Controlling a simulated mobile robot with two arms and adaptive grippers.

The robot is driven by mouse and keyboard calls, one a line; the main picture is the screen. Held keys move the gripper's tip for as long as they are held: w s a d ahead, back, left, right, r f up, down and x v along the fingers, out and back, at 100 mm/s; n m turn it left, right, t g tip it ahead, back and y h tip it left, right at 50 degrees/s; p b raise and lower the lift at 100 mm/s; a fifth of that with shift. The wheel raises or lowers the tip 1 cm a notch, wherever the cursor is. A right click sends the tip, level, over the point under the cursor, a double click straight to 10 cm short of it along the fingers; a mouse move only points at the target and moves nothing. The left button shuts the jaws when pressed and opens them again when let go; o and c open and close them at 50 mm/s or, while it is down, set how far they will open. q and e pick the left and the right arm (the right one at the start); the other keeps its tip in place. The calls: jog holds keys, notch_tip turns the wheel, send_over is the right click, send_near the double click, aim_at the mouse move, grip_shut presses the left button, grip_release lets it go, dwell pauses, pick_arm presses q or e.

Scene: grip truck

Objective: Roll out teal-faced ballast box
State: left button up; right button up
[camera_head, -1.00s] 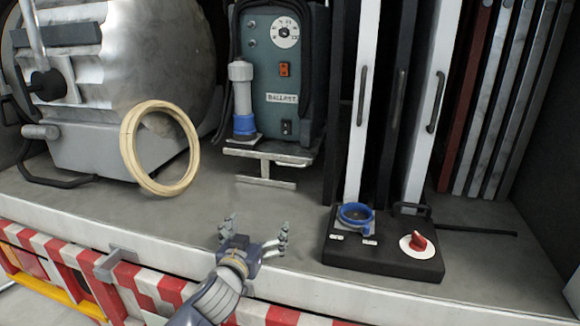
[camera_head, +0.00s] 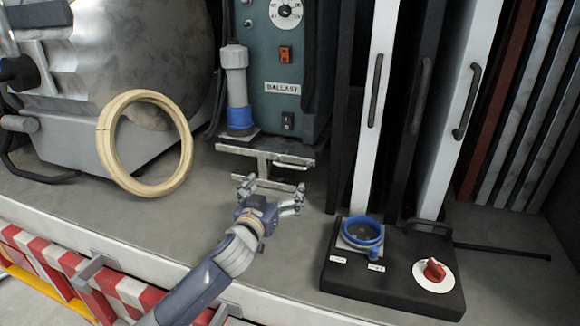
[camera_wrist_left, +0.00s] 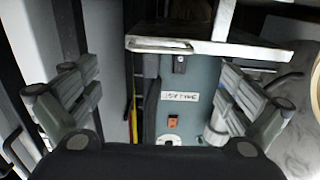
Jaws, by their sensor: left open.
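The teal-faced ballast box (camera_head: 270,65) stands on the truck bed at the back, with a dial, an orange switch and a BALLAST label. A metal T-shaped handle (camera_head: 270,163) sticks out low at its front. A grey and blue plug (camera_head: 238,90) stands at the left of its face. My left gripper (camera_head: 271,195) is open and empty, just in front of the handle. In the left wrist view the open fingers (camera_wrist_left: 155,100) stand on either side of the teal face (camera_wrist_left: 180,85), which appears upside down, with the metal bar (camera_wrist_left: 205,47) above it. My right gripper is not in view.
A cream ring (camera_head: 103,150) leans on a large silver lamp housing (camera_head: 130,45) at left. A black box (camera_head: 390,285) with a blue socket and red knob sits at right. White and dark upright panels (camera_head: 372,120) stand behind it. A red-white striped barrier (camera_head: 120,290) lies below the bed edge.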

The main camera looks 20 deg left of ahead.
aim_at(290, 166)
pick_arm(q)
jog(key=w, duration=0.7)
jog(key=shift+w+d, duration=0.15)
jog(key=shift+w, duration=1.05)
jog(key=shift+c, duration=1.1)
jog(key=shift+s+p, duration=0.1)
jog(key=shift+p, duration=0.2)
jog(key=c, duration=1.3)
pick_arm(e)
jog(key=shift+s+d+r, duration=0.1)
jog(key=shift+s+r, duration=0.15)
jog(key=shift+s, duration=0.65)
